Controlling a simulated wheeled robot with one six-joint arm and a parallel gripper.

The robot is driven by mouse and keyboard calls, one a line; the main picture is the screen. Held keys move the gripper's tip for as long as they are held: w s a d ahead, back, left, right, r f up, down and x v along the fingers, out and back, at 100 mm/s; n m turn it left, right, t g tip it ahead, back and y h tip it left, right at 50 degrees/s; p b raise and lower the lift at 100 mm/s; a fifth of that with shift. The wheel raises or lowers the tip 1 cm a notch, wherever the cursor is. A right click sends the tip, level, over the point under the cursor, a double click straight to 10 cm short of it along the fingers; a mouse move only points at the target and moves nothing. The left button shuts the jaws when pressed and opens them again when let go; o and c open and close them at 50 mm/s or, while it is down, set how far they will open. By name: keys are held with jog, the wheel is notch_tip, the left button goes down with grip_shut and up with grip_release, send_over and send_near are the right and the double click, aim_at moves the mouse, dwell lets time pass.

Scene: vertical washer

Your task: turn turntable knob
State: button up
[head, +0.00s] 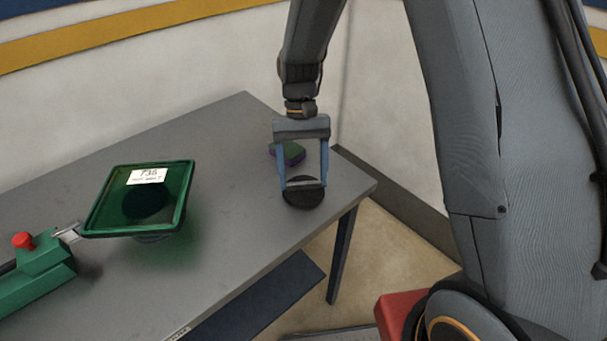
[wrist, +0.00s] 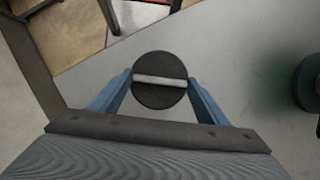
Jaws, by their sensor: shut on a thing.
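A round black knob (head: 303,198) with a light bar across its top sits at the right end of the grey table. In the wrist view the knob (wrist: 160,97) lies between the blue fingers, its bar (wrist: 160,81) running roughly from one finger to the other. My gripper (head: 303,183) points down and is shut on the knob's bar; it also shows in the wrist view (wrist: 160,83). A green square tray-like turntable (head: 178,205) with a white label (head: 149,176) stands on the table to the left, tilted in the picture.
A green device with a red button (head: 24,241) is at the table's left. A small green and purple block (head: 290,153) lies just behind my gripper. The grey table (head: 240,215) is bare between the turntable and knob. The wall stands behind.

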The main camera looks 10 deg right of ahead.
aim_at(303, 179)
jog(key=shift+s, duration=0.1)
jog(key=o, duration=1)
jog(key=shift+o, duration=0.2)
jog(key=b+v, duration=0.2)
jog(key=v, duration=0.6)
jog(key=shift+d, duration=0.1)
